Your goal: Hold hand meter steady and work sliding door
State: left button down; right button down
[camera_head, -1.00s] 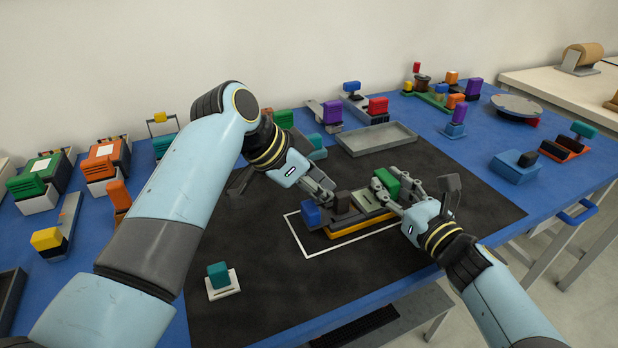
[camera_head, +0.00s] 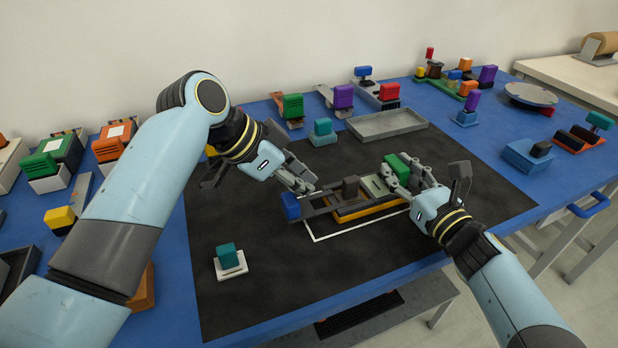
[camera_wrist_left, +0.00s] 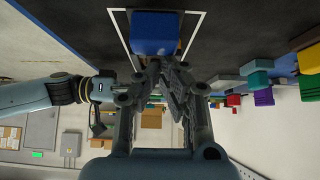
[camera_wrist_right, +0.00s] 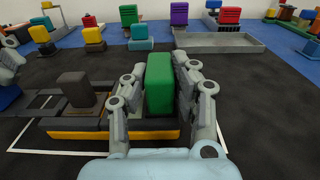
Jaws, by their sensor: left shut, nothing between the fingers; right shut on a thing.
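The hand meter (camera_head: 372,208), a grey body on a yellow base, lies on the dark mat. A dark knob (camera_head: 350,187) stands on it. My right gripper (camera_head: 408,175) is shut on its green block (camera_head: 398,168); the green block (camera_wrist_right: 159,84) shows between the fingers in the right wrist view. A grey slide with a blue end block (camera_head: 291,206) sticks out of the meter's left end. My left gripper (camera_head: 308,189) is shut and empty, just behind the blue block. The left wrist view shows the blue block (camera_wrist_left: 155,33) beyond the fingertips; contact cannot be told.
A white outline (camera_head: 362,228) is marked on the mat around the meter. A teal block on a white base (camera_head: 230,261) stands front left. An empty grey tray (camera_head: 386,124) and several coloured-block devices line the back. The mat's front middle is clear.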

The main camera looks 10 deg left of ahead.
pick_arm(q)
jog(key=v, duration=1)
pick_arm(e)
jog(key=c, duration=1)
grip_release()
